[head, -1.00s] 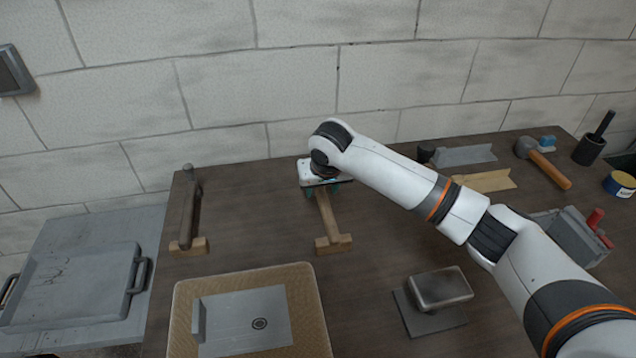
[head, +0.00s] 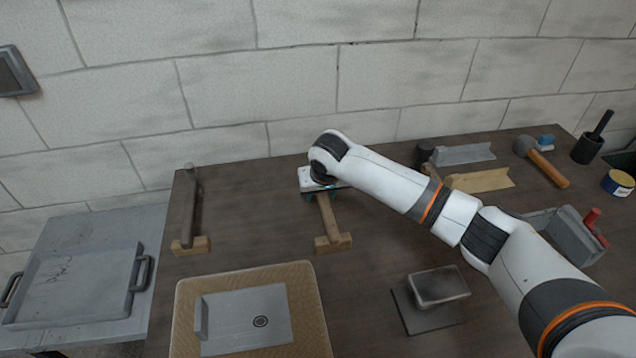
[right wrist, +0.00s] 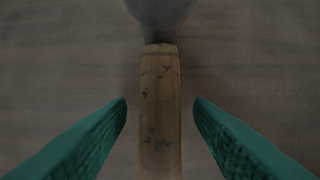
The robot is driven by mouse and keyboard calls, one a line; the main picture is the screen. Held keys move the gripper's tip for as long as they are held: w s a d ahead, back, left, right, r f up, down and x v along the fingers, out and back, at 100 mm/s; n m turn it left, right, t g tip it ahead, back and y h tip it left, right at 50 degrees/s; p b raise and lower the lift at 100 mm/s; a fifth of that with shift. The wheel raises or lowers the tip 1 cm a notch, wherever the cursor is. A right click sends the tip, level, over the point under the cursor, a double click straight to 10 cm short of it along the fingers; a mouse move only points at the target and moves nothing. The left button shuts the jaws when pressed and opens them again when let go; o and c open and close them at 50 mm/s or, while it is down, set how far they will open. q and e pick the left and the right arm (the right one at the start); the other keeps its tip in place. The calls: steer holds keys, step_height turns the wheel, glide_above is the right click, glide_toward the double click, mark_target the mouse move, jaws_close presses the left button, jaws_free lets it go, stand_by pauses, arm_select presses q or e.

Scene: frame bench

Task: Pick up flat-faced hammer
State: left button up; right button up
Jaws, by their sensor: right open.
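A hammer with a pale wooden handle (head: 327,214) lies on the bench, its near end on a small wooden block (head: 333,243). Its head is hidden behind my right gripper in the head view. In the right wrist view the worn handle (right wrist: 160,110) runs straight up to a grey head (right wrist: 160,14), only partly in frame, so its face cannot be made out. My right gripper (head: 320,195) is over the far part of the handle. In the right wrist view its green fingers (right wrist: 160,102) are open, one on each side of the handle, with gaps on both sides. My left gripper is out of view.
Another long tool (head: 190,207) rests on a block at the left. A second hammer (head: 548,166) lies at the back right near a dark pot (head: 588,149). A metal plate (head: 245,320) on a tan board and a grey block (head: 438,287) are nearer.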

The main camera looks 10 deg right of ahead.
steer(key=shift+f, duration=0.1)
stand_by(0.3)
jaws_close()
